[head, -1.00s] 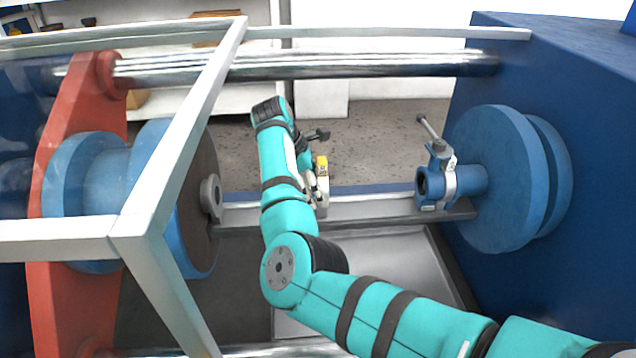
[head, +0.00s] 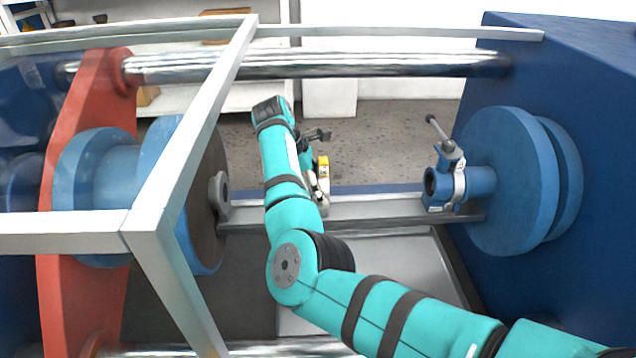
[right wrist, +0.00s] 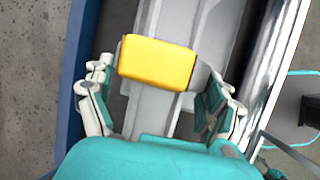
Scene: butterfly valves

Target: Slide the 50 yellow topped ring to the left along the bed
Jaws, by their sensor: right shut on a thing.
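The yellow topped ring (head: 323,167) stands on the grey bed (head: 375,208), left of its middle, partly hidden behind my right arm in the head view. Its yellow block (right wrist: 157,62) fills the upper middle of the right wrist view. My right gripper (right wrist: 158,75) is shut on the ring, with one finger on each side below the yellow top. In the head view the right gripper (head: 316,188) shows only partly beside my forearm. My left gripper is not in view.
A blue flange with a dark face and a small grey ring (head: 220,194) stands at the left end of the bed. A blue clamp fitting (head: 447,186) and blue discs (head: 505,180) stand at the right. A pale frame (head: 190,140) crosses the left foreground.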

